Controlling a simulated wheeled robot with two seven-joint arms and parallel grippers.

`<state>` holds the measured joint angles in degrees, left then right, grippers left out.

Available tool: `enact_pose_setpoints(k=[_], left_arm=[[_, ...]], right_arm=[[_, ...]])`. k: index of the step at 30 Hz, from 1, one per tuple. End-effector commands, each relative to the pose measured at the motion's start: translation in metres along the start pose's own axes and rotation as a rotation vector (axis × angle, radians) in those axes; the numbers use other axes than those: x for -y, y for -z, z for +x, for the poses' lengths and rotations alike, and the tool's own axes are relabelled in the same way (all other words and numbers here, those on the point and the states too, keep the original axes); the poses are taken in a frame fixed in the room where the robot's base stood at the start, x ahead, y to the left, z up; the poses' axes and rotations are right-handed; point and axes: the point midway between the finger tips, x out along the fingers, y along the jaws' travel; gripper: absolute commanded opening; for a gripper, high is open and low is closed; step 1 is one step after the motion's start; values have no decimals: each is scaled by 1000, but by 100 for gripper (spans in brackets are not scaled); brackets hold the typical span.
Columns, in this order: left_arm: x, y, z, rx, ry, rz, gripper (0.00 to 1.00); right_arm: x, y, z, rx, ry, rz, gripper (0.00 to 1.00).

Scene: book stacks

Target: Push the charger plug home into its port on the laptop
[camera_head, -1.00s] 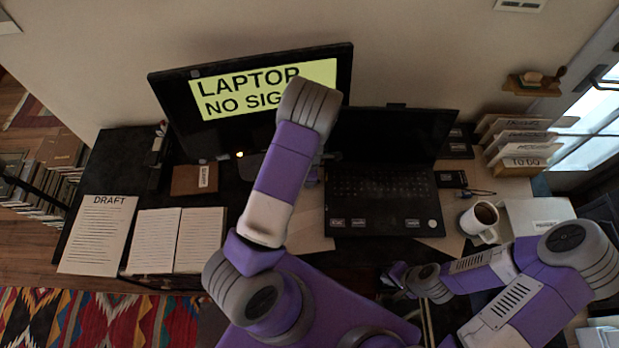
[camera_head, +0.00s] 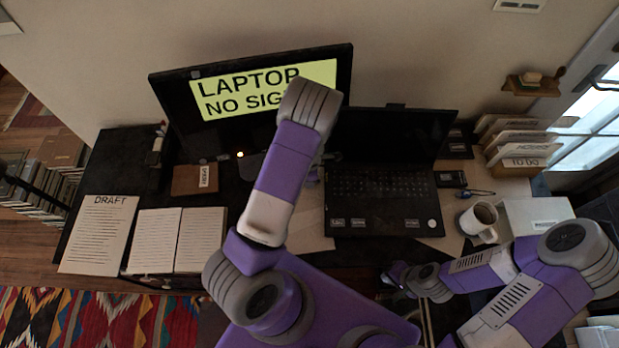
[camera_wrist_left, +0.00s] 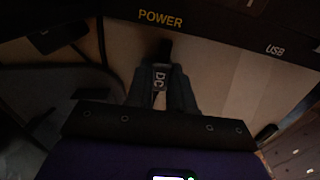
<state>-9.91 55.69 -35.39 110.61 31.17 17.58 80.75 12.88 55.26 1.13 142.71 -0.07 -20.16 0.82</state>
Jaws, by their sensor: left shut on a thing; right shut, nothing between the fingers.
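The open black laptop (camera_head: 380,185) stands on the desk. Its side edge (camera_wrist_left: 215,38) crosses the top of the left wrist view, marked POWER and USB. My left gripper (camera_wrist_left: 161,88) is shut on the charger plug (camera_wrist_left: 159,76), which has a DC label. The plug's dark tip points at the edge just below the POWER mark. The port itself is hidden, and I cannot tell whether the tip is touching or inside it. In the head view my left arm hides the left gripper and plug. My right gripper (camera_head: 393,278) is shut and empty, in front of the desk.
A monitor (camera_head: 250,100) reading "LAPTOP NO SIG..." stands left of the laptop. A mug (camera_head: 479,222) stands right of it, near a file rack (camera_head: 520,150). An open notebook (camera_head: 175,240) and a DRAFT sheet (camera_head: 98,235) lie at the left.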

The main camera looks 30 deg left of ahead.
Motion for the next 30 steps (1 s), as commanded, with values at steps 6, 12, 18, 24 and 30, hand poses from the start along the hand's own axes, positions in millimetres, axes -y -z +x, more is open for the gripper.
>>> enact_pose_setpoints(k=[6, 12, 18, 24, 30], left_arm=[[0, -4, 0, 0, 0, 0, 0], [0, -9, 0, 0, 0, 0, 0], [0, -14, 0, 0, 0, 1, 0], [0, -16, 0, 1, 0, 1, 40], [0, -16, 0, 0, 0, 0, 52]], right_arm=[[0, 0, -1, 0, 0, 0, 0], [1, 0, -3, 0, 0, 0, 0], [2, 0, -4, 0, 0, 0, 0], [2, 0, -4, 0, 0, 0, 0], [2, 0, -4, 0, 0, 0, 0]])
